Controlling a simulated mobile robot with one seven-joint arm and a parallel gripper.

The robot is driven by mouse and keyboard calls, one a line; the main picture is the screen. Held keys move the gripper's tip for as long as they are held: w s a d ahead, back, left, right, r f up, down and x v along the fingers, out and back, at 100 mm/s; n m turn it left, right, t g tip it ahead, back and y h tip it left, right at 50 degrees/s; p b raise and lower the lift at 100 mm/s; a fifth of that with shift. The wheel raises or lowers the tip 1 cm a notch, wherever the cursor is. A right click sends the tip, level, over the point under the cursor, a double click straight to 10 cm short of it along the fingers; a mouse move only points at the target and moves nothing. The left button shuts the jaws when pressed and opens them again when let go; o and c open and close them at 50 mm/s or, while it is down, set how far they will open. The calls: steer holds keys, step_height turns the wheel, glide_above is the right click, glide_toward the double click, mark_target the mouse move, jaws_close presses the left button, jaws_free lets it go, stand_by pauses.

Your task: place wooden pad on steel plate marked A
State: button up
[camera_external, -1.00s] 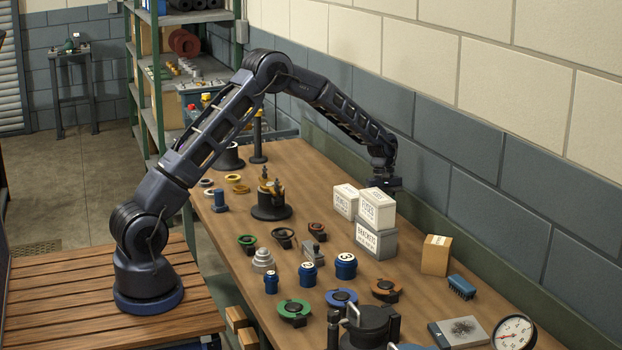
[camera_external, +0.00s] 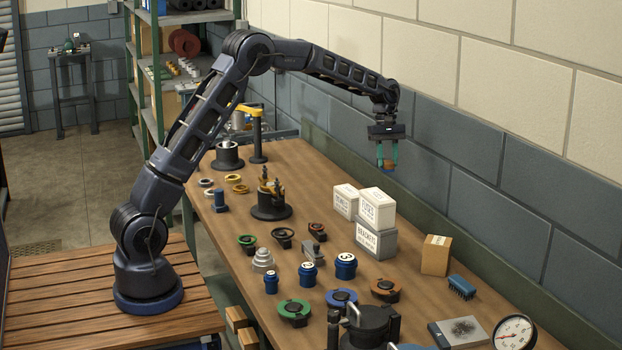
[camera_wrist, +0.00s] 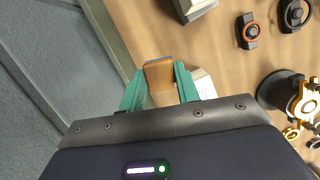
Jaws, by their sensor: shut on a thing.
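My gripper (camera_external: 387,166), with green fingers, is raised above the far side of the bench, near the wall. It is shut on a brown wooden pad (camera_wrist: 159,75) with a blue edge, seen between the fingers in the wrist view. The pad is clear of the bench. A flat grey plate (camera_external: 474,328) with a dark patch lies at the near right end of the bench, far from the gripper.
White boxes (camera_external: 345,202) and a grey box (camera_external: 376,241) stand below and nearer the camera. A black stand (camera_external: 271,207) is left of them. Blue numbered weights (camera_external: 345,267), coloured rings and a gauge (camera_external: 514,333) crowd the near half. The wall runs close along the right.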

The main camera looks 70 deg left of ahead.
steer(key=w+d+m+g, duration=0.15)
steer(key=d+m, duration=0.25)
steer(key=d, duration=1.1)
steer(key=r+m+g+y, duration=0.1)
steer(key=m+y, duration=0.2)
steer(key=m, duration=0.9)
glide_above(456, 331)
steer(key=w, duration=0.1)
step_height(456, 331, down, 19)
steer(key=shift+d+f, duration=0.1)
steer(key=o, duration=1)
steer(key=shift+f, duration=0.1)
steer(key=shift+c, duration=0.2)
